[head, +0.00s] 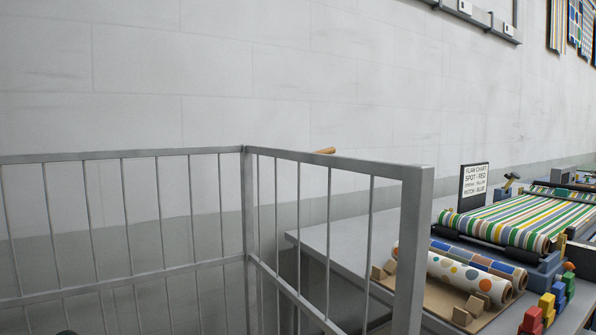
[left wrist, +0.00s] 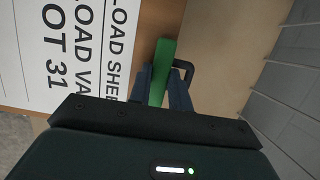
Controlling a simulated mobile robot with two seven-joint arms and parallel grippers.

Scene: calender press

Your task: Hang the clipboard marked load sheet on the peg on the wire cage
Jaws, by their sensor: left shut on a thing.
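The clipboard (left wrist: 155,22) is close up in the left wrist view, a brown board with a white paper (left wrist: 70,50) printed with large letters including "LOAD". My left gripper (left wrist: 160,82) is shut on a green piece (left wrist: 161,65) at the clipboard's edge. A dark loop (left wrist: 190,70) shows beside the fingers. In the head view the grey wire cage (head: 247,200) stands in front, with upright bars and a top rail. A short orange-brown rod (head: 325,151), perhaps the peg, shows at its right top rail. My right gripper is not in view.
Right of the cage, a grey table (head: 345,245) holds striped and spotted rolls (head: 460,272), coloured blocks (head: 545,305) and a small sign (head: 474,185). A pale block wall (head: 200,80) is behind. The space above the cage is clear.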

